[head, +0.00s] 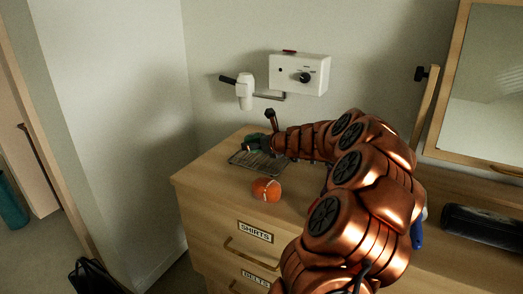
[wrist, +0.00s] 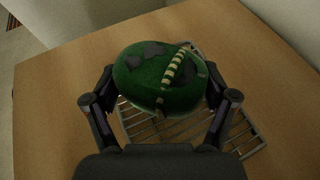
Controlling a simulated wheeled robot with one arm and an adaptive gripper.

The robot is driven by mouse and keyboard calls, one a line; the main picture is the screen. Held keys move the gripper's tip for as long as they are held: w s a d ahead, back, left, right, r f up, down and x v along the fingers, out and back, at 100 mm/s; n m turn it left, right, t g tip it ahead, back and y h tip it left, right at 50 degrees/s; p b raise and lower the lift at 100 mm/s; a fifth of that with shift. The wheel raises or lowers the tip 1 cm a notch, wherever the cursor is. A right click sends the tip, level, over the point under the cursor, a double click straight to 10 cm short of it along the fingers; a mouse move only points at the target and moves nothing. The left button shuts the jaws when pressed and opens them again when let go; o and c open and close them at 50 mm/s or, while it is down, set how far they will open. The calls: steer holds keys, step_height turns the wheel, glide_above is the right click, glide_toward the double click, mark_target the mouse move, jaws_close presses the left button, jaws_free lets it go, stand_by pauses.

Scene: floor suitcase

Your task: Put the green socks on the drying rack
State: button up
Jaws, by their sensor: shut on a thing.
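The green socks (wrist: 160,75) are a rounded dark green bundle with dark patches and a pale striped band. My gripper (wrist: 160,98) is shut on them, one finger at each side. The drying rack (wrist: 245,146) is a grey wire rack on the dresser top, below and partly hidden by the socks and my gripper. In the head view the rack (head: 246,161) lies near the dresser's back left, with the socks (head: 254,142) at my gripper (head: 262,146) over its far part. I cannot tell whether the socks touch the wires.
An orange ball-like item (head: 266,189) with white marks sits in front of the rack on the dresser (head: 215,170). A white wall box (head: 299,73) with a hair-dryer-like holder (head: 245,91) is above. A mirror (head: 485,85) and a black cylinder (head: 480,221) are to the right.

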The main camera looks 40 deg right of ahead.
mark_target(262, 157)
steer(key=shift+s+d, duration=0.1)
steer(key=shift+d, duration=1)
step_height(262, 157, down, 4)
steer(key=shift+r+b, duration=0.15)
steer(key=shift+b, duration=0.35)
steer(key=o, duration=1)
steer(key=shift+c, duration=0.2)
steer(key=shift+r, duration=0.15)
steer(key=p+v, duration=0.1)
steer(key=v, duration=1.1)
steer(key=shift+a, duration=0.1)
